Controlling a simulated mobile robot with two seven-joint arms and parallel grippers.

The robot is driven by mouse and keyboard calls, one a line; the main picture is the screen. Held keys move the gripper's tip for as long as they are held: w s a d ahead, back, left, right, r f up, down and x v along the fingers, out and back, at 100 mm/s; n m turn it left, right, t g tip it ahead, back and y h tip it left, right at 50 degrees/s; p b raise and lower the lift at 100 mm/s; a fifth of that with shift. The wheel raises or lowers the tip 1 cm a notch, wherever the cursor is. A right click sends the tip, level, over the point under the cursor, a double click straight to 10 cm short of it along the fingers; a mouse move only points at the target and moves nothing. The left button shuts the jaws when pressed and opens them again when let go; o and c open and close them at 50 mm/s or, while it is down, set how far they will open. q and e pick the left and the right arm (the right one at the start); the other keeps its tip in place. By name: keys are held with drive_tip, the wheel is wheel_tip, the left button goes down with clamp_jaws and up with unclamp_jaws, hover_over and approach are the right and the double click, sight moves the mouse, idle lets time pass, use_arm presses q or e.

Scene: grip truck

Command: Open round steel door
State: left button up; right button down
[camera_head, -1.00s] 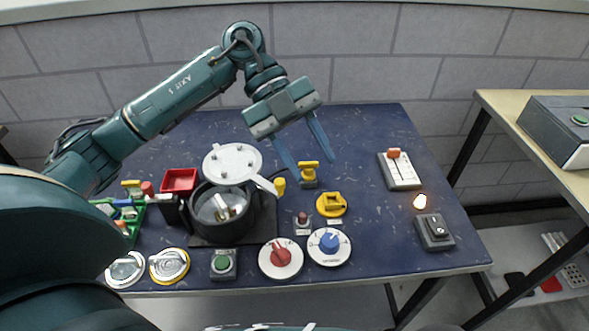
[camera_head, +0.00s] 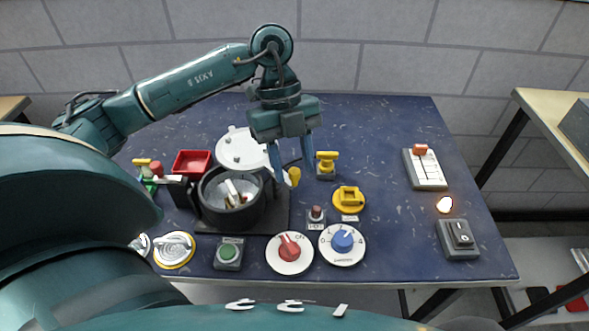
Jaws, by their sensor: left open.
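A round pale steel lid (camera_head: 238,146) stands raised behind an open black pot (camera_head: 211,213); light-coloured pieces lie inside the pot. A yellow knob (camera_head: 293,177) sits at the lid's right side. My left gripper (camera_head: 292,158) is open and points down, its blue fingers to the right of the lid and just above the yellow knob; I cannot tell if they touch. A round silver disc with a handle in a yellow ring (camera_head: 174,249) lies flat at the front left. A second disc (camera_head: 140,245) beside it is mostly hidden by my arm. My right gripper is not in view.
Red dial (camera_head: 290,251), blue dial (camera_head: 342,242) and green button (camera_head: 229,253) line the front edge. A yellow lever (camera_head: 326,163) stands just right of my fingers. A red tray (camera_head: 192,163) is at the left. Switch boxes (camera_head: 425,168) are at the right; the table between is fairly clear.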

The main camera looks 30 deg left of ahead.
use_arm(q)
drive_tip(key=shift+x, duration=0.9)
clamp_jaws()
